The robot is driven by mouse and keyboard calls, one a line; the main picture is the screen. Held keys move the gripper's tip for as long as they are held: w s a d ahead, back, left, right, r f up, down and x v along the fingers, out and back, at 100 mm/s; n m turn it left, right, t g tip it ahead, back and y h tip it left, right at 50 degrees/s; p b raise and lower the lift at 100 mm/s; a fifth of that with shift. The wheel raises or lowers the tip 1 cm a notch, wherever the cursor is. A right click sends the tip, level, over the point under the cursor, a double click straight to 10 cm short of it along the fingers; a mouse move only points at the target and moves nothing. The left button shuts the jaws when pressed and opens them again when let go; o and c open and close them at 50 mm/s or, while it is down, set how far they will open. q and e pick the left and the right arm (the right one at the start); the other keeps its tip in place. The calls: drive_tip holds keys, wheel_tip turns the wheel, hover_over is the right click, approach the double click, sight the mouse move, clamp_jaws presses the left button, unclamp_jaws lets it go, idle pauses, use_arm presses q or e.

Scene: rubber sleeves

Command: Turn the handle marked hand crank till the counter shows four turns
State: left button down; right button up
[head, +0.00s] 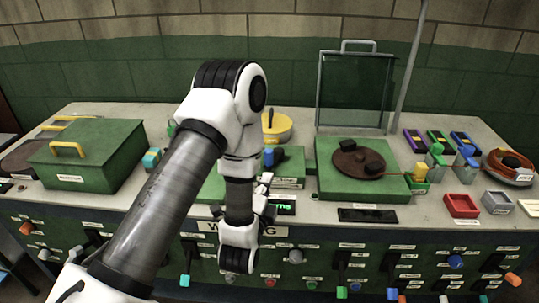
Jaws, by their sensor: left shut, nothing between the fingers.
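My left arm reaches in from the lower left and bends down in front of the middle of the bench. My left gripper (266,186) is shut and empty, close to the front of a green box (290,183). A blue knob (268,157) shows just above the gripper, beside a dark part on that box; it may be the crank handle, but no label there is readable. A dark counter display (289,208) with green lit characters sits at the bench's front edge. My arm partly covers it, and its number cannot be read. My right gripper is not in view.
A green box with yellow handle (88,157) stands left. A brown disc (357,159) lies on a green base right of centre, before a clear upright panel (354,92). Small bins (461,206) and an orange coil (509,168) are at right. Several knobs and levers line the front panel.

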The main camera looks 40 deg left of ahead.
use_arm(q)
drive_tip(key=w+a+f+m+h+p, duration=0.1)
drive_tip(key=w+a+p, duration=0.2)
drive_tip(key=w, duration=0.5)
drive_tip(key=shift+w+a+f+m+p, duration=0.3)
drive_tip(key=shift+w+p, duration=0.1)
drive_tip(key=shift+p, duration=0.4)
drive_tip(key=shift+h, duration=0.3)
